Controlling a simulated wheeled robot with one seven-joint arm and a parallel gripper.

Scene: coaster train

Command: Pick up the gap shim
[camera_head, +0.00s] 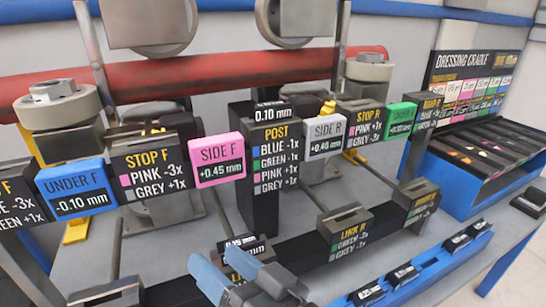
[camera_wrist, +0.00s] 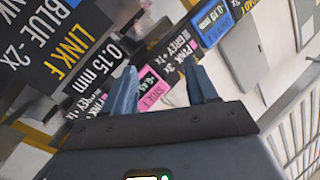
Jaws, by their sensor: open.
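My gripper (camera_head: 216,264) is at the bottom centre of the head view, beside the LINK F block (camera_head: 236,277), which it partly hides. In the wrist view my gripper (camera_wrist: 160,72) is open, with two blue fingers apart and nothing held between them. A small black plate marked 0.15 mm (camera_head: 242,242) stands at the LINK F block; its label (camera_wrist: 95,60) also shows in the wrist view, left of the fingers. Another black plate marked 0.10 mm (camera_head: 270,114) sits on the POST block (camera_head: 272,180). I cannot tell which plate is the gap shim.
A blue rack (camera_head: 408,288) with several black labelled plates lies at the lower right. The dressing cradle (camera_head: 478,150) stands at the right. Pink SIDE F (camera_head: 216,160), blue UNDER F (camera_head: 77,190) and other labelled blocks stand around the red beam (camera_head: 190,80).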

